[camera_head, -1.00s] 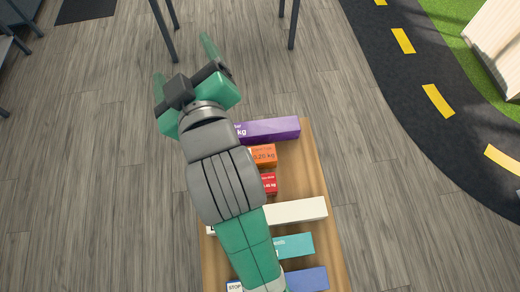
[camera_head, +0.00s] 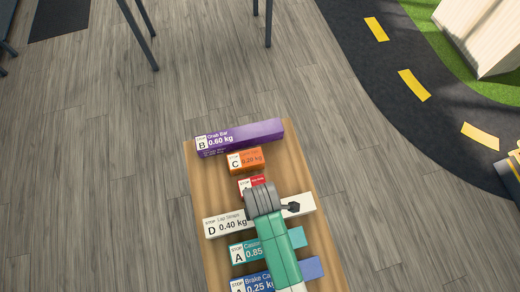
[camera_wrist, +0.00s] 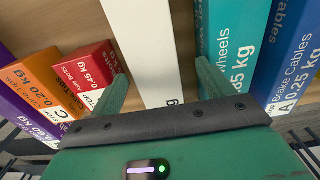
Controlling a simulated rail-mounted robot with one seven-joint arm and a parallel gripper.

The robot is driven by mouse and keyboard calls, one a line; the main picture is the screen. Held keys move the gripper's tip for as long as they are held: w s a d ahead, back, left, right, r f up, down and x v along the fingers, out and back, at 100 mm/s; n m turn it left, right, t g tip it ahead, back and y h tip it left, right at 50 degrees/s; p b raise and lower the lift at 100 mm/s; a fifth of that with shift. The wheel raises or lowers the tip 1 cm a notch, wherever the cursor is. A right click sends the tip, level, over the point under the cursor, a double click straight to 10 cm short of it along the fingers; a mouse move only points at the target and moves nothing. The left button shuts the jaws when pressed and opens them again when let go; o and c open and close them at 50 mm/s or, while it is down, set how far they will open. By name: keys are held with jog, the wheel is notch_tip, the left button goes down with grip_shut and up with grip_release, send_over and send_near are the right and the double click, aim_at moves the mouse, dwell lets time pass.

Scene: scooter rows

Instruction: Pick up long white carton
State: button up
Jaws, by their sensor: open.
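The long white carton (camera_head: 222,226), labelled D and 0.40 kg, lies across the wooden board, and my arm covers its middle in the head view. In the wrist view the carton (camera_wrist: 146,40) runs up the picture between my two fingers. My gripper (camera_wrist: 160,82) is open and empty, with one green finger on each side of the carton. I cannot tell how far above it the fingertips are. In the head view my fingers are hidden behind my arm.
The red box (camera_wrist: 85,72) is close by the left finger, and the teal carton (camera_wrist: 231,45) is close by the right finger. Orange (camera_head: 246,161) and purple (camera_head: 240,136) boxes lie above, and a blue carton (camera_head: 312,267) below, on the wooden board (camera_head: 297,150).

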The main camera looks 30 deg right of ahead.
jog(key=f, duration=0.1)
jog(key=f+b, duration=0.1)
jog(key=f, duration=0.1)
jog(key=f+b, duration=0.1)
jog(key=f, duration=0.1)
jog(key=shift+w+f, duration=0.1)
jog(key=shift+w, duration=0.2)
jog(key=c, duration=1.3)
notch_tip(320, 180, up, 10)
jog(key=p, duration=0.3)
jog(key=shift+c, duration=0.2)
